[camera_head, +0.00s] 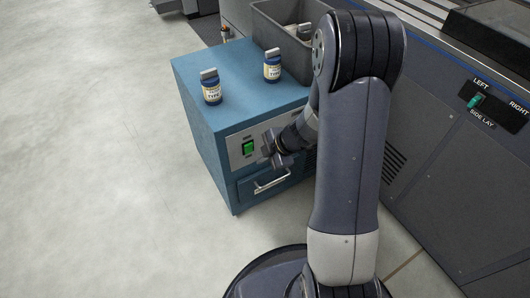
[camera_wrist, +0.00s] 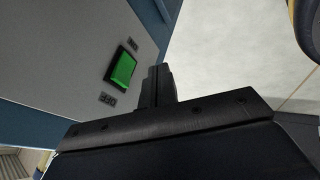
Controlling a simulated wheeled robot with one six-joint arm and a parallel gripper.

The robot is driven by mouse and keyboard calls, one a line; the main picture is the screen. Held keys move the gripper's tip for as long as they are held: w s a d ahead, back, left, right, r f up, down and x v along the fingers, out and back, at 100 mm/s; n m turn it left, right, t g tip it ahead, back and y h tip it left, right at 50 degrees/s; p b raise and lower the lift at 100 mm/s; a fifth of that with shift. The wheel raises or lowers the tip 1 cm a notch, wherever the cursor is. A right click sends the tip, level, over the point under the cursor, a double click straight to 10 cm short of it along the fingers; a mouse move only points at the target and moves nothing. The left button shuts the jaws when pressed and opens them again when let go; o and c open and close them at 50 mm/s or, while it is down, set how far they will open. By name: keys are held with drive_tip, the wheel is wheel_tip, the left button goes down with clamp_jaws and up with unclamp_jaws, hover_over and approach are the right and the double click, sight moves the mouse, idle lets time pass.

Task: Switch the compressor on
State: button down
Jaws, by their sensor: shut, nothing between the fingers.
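The compressor is a blue cabinet (camera_head: 222,98) with a grey front panel. A green rocker switch (camera_head: 248,147) sits on that panel. In the wrist view the switch (camera_wrist: 123,69) has a black frame, with an ON label (camera_wrist: 133,44) at one end and an OFF label (camera_wrist: 107,99) at the other. The green face looks bright; I cannot tell for sure which end is pressed in. My gripper (camera_head: 269,148) is shut and empty, just right of the switch in the head view. Its fingers (camera_wrist: 158,84) show beside the switch in the wrist view, apparently apart from it.
Two labelled jars (camera_head: 211,90) (camera_head: 272,68) and a grey bin (camera_head: 262,32) stand on the cabinet. A drawer with a handle (camera_head: 271,183) is below the panel. A large grey machine (camera_head: 440,150) with a side-lay switch (camera_head: 475,101) stands right. The floor at left is clear.

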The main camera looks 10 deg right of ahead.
drive_tip(key=p+v, duration=0.4)
drive_tip(key=v, duration=0.5)
drive_tip(key=shift+s+p, duration=0.3)
drive_tip(key=shift+f, duration=0.15)
